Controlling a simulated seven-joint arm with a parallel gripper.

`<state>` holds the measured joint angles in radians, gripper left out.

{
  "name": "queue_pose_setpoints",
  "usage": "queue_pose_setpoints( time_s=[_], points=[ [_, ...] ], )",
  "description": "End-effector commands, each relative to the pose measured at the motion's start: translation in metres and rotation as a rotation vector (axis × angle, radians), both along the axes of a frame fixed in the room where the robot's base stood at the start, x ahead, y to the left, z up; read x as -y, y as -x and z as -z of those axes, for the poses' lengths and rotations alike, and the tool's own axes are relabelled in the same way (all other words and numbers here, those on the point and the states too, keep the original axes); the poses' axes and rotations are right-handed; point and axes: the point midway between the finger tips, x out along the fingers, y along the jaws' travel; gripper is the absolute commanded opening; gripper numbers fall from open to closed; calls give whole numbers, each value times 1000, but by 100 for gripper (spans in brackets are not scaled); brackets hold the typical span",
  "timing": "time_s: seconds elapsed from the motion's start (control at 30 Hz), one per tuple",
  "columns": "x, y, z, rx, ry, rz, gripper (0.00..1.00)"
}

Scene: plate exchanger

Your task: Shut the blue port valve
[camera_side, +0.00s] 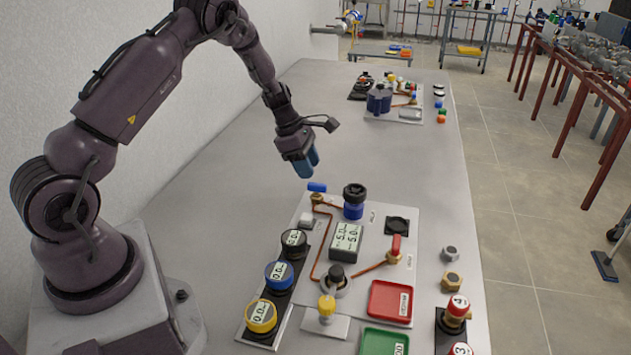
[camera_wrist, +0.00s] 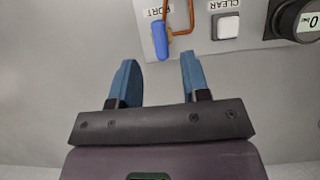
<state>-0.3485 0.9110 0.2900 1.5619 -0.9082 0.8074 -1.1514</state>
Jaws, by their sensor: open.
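The blue port valve has a small blue handle (camera_side: 316,187) on a brass body (camera_side: 316,198) at the far left corner of the white panel. In the wrist view the blue handle (camera_wrist: 160,41) lies beside the PORT label, its long side pointing toward my gripper. A copper pipe (camera_wrist: 182,32) meets the valve there. My gripper (camera_side: 306,164) is open and empty, above the table just beyond the handle. In the wrist view my gripper (camera_wrist: 159,66) has its two blue fingers apart, with the handle ahead of the gap and not between them.
The panel also carries a white CLEAR button (camera_wrist: 226,27), a black-and-blue knob (camera_side: 354,200), a display box (camera_side: 346,241) and a red-handled valve (camera_side: 395,246). Round gauges (camera_side: 280,273) stand to its left.

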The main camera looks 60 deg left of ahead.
Motion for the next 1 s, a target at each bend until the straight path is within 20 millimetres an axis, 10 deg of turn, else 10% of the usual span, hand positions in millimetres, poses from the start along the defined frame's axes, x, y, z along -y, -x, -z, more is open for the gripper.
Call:
queue_pose_setpoints(
  time_s=[0.3, 0.67, 0.87, 1.0],
  points=[
    [12, -12, 42, 1, -1, 2, 43],
    [14, -14, 47, 0, 0, 1, 43],
    [14, -14, 47, 0, 0, 1, 1],
    [14, -14, 47, 1, -1, 2, 0]
  ],
)
